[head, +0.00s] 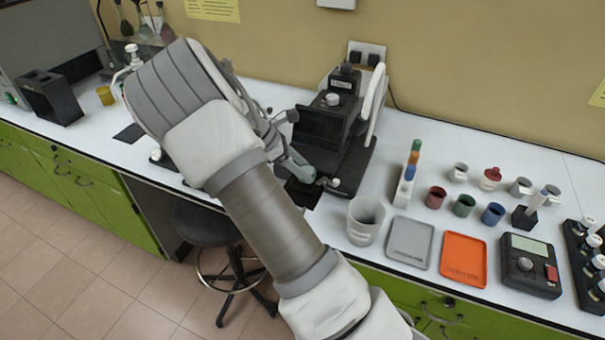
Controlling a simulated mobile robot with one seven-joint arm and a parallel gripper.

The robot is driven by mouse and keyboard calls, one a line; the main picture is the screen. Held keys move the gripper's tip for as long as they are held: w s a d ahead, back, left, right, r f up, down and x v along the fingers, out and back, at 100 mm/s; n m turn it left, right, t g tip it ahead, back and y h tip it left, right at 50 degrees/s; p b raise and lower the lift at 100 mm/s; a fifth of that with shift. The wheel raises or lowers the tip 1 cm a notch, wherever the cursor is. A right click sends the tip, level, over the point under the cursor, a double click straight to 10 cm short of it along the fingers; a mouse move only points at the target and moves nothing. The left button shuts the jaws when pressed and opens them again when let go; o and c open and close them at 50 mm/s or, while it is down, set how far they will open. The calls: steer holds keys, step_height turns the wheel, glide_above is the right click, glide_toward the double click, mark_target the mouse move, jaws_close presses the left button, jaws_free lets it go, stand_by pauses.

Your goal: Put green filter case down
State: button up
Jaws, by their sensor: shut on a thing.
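My arm crosses the picture from the bottom to the upper left, and its wrist hides much of my gripper (278,138). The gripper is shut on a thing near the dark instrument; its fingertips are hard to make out. A grey-green piece (298,167) shows beside it, in front of the instrument. This could be the green filter case, but I cannot tell its outline or whether it touches the instrument. A small upright stack (408,174) with orange, green and blue parts stands on the white bench to the right.
The dark instrument (323,128) stands behind my gripper. To the right are a clear beaker (364,226), a grey tray (410,243), an orange tray (463,260), red (436,198), green (464,206) and blue (493,215) cups, and a meter (530,266). A stool (208,224) stands below the bench.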

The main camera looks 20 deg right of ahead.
steer(key=shift+f, duration=1.1)
steer(key=shift+f, duration=0.3)
steer(key=o, duration=1.3)
steer(key=shift+r, duration=0.3)
steer(key=v, duration=1.2)
steer(key=s+r+m+t+y, duration=0.3)
steer(key=s+r+m+y, duration=0.3)
steer(key=s+r+m, duration=0.6)
steer(key=shift+s+a+r+m+t+y, duration=0.35)
steer(key=shift+s+m+t, duration=0.3)
steer(key=shift+s, duration=2.05)
steer(key=shift+s+a+r+m+t+y, duration=0.1)
steer(key=shift+s+a+m+t, duration=0.45)
steer(key=shift+s, duration=2.15)
steer(key=shift+s+a+r+m+t+y, duration=0.25)
steer(key=shift+s+m+t, duration=0.5)
steer(key=shift+s, duration=2)
